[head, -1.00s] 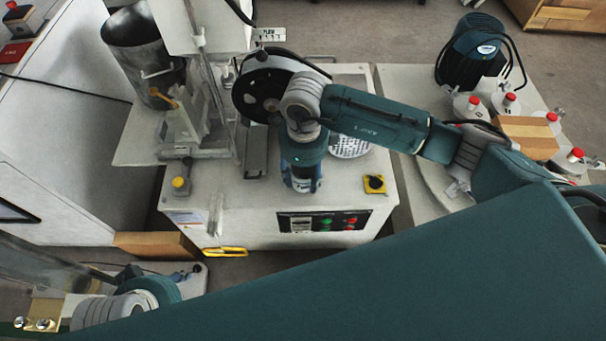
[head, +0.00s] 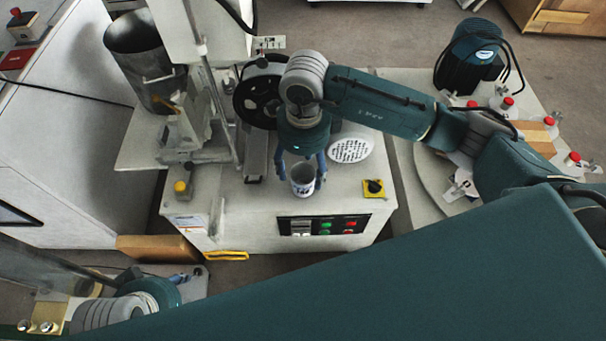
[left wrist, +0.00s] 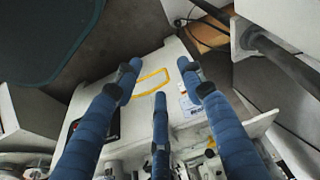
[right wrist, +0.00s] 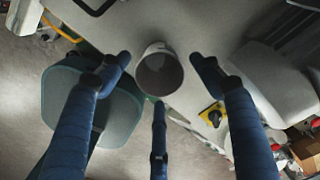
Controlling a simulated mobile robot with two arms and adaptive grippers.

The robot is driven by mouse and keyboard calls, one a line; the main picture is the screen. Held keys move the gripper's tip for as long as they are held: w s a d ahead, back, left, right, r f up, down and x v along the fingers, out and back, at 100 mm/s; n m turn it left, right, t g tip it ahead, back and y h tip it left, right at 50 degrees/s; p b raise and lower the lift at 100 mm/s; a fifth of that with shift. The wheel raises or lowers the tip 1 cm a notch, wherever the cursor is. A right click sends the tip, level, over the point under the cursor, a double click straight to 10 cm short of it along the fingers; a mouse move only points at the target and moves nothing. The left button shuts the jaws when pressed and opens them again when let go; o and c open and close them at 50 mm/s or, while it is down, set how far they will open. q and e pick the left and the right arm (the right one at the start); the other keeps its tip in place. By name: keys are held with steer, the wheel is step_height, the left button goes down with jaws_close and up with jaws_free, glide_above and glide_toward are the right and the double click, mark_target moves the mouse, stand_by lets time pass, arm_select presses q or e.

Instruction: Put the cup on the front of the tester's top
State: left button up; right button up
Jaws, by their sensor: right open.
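The white cup (head: 302,183) with dark print stands upright on the front of the tester's top (head: 235,205), behind the panel with the buttons. In the right wrist view the cup (right wrist: 160,72) shows its open mouth and looks empty. My right gripper (head: 302,178) is open. Its blue fingers spread to either side of the cup, and gaps show between them and the cup in the right wrist view. My left gripper (left wrist: 158,82) has its fingers apart with nothing between them. It is low at the front left, off the tester's top.
A yellow-and-black switch (head: 374,188) sits right of the cup, and a perforated white disc (head: 350,150) lies behind it. A yellow-capped knob (head: 180,187) is at the left. A metal hopper (head: 147,60) and a black wheel (head: 262,95) stand further back.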

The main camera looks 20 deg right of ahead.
arm_select(q)
steer(key=x, duration=0.3)
steer(key=shift+f+p, duration=0.15)
steer(key=shift+p, duration=0.2)
arm_select(e)
step_height(320, 180, up, 6)
